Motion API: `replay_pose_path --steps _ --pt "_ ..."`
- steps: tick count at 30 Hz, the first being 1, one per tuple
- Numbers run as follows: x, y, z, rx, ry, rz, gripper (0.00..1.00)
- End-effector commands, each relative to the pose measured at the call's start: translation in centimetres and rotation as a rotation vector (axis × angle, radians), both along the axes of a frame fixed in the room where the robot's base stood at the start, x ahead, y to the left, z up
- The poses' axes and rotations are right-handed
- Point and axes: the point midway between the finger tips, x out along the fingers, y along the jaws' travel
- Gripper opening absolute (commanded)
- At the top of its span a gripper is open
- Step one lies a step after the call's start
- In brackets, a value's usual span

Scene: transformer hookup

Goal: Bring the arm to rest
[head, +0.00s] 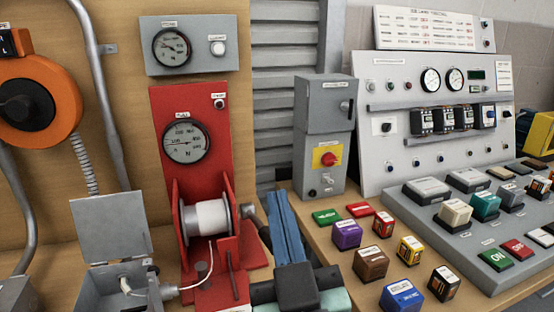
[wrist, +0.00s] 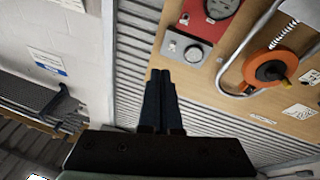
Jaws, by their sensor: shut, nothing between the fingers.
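My gripper (head: 283,197) shows at the bottom middle of the head view, its long blue fingers side by side and pointing away from the camera. In the wrist view my gripper (wrist: 160,75) has its dark fingers together with nothing between them. In the head view the fingers appear beside the red winch stand (head: 245,250) and left of the grey switch box (head: 322,150). I cannot tell how far they are from either.
A white spool (head: 207,217) carries a cable into an open grey box (head: 105,285). Several coloured blocks, including a purple block (head: 347,233), stand on the wooden bench at right. A grey control console (head: 440,235) lies beyond. An orange reel (head: 38,95) hangs at left.

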Motion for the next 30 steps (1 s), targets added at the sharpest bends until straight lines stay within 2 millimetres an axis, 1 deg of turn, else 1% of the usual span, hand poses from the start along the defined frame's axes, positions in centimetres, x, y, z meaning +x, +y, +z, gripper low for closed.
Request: replay_pose_path --steps 1,2,3,5,6,8,9,11,12,13,14,15,20,23,27,30 --pt "-0.3 0.3 3.9 0.019 -0.079 -0.012 0.0" --pt "-0.5 0.3 5.8 0.032 -0.115 -0.022 0.0" --pt "-1.0 0.4 8.1 0.051 -0.163 -0.03 0.0" --pt "-1.9 0.5 11.2 0.079 -0.231 -0.043 0.0" --pt "-2.5 0.5 13.1 0.097 -0.273 -0.048 0.0" --pt "-3.6 0.5 15.8 0.123 -0.336 -0.057 0.0" --pt "-4.5 0.5 17.5 0.142 -0.378 -0.059 0.0" --pt "-5.8 0.5 19.9 0.169 -0.438 -0.064 0.0" --pt "-6.8 0.5 21.4 0.187 -0.479 -0.064 0.0" --pt "-7.6 0.5 22.5 0.201 -0.51 -0.065 0.0" --pt "-7.8 0.5 23.7 0.208 -0.519 -0.066 0.0" --pt "-7.5 0.4 24.7 0.206 -0.506 -0.068 0.0" --pt "-7.4 0.4 28.1 0.204 -0.502 -0.068 0.0" --pt "-7.4 0.4 30.6 0.204 -0.501 -0.068 0.0" --pt "-7.3 0.5 34.7 0.203 -0.5 -0.068 0.0" --pt "-7.3 0.5 37.1 0.203 -0.5 -0.068 0.0"
